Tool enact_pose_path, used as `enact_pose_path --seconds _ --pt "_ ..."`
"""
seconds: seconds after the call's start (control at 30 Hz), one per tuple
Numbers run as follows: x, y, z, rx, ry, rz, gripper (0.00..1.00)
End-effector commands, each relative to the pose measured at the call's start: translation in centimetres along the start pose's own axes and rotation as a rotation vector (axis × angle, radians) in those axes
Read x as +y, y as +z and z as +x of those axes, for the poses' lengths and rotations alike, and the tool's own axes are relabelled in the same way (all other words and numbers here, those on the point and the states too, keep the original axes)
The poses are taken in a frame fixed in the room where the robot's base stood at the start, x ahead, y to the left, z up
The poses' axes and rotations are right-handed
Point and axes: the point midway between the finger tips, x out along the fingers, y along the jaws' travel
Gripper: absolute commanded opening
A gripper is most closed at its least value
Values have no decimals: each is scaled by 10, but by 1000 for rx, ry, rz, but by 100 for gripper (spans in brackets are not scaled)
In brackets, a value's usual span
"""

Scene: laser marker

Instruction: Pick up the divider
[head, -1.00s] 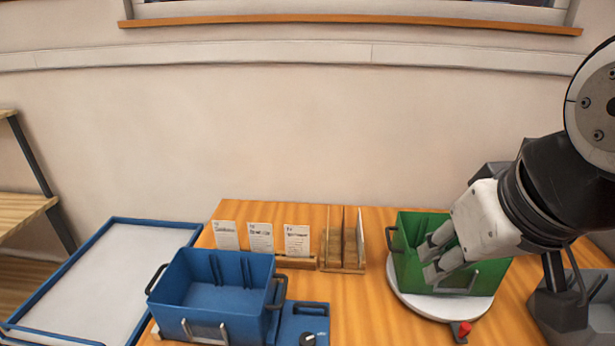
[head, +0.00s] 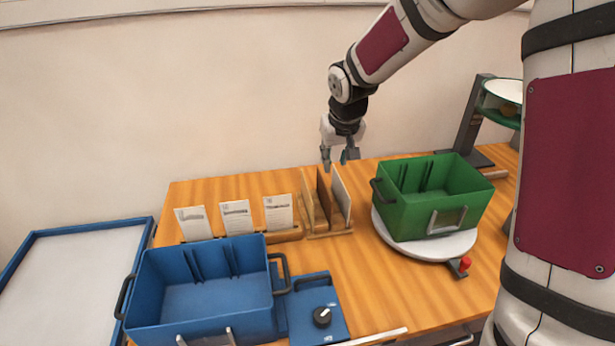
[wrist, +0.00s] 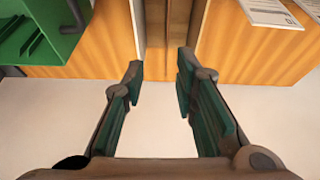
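Several upright boards stand in a small wooden rack (head: 328,233) near the back of the table: a tan board (head: 307,199), a dark brown board (head: 323,196) and a pale board (head: 341,194). Which one is the divider is not marked. My gripper (head: 338,164) points down over the rack, close to the board tops. In the wrist view my gripper (wrist: 160,68) is open, its two green-padded fingers apart with nothing held. The dark brown board (wrist: 168,45) appears between the fingertips. Contact is not visible.
A green box (head: 432,200) sits on a round white turntable (head: 425,248) right of the rack. A blue box (head: 200,300) and blue control unit (head: 318,325) are in front. Printed cards (head: 236,217) stand left of the rack. A blue-rimmed tray (head: 70,290) is at left.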

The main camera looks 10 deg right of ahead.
Motion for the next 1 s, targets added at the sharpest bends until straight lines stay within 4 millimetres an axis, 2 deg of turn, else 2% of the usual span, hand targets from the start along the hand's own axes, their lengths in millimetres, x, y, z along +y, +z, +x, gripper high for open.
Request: enact_pose_path --seconds 0.03,0.1,0.33,0.6,1.0 --pt "-2 -4 15 -4 -13 6 27" --pt "-2 -7 27 -3 -25 12 27" --pt "-5 -10 56 -4 -38 16 27" --pt "-8 -10 105 -5 -38 17 27" --pt "-10 -8 138 -5 -36 16 27"
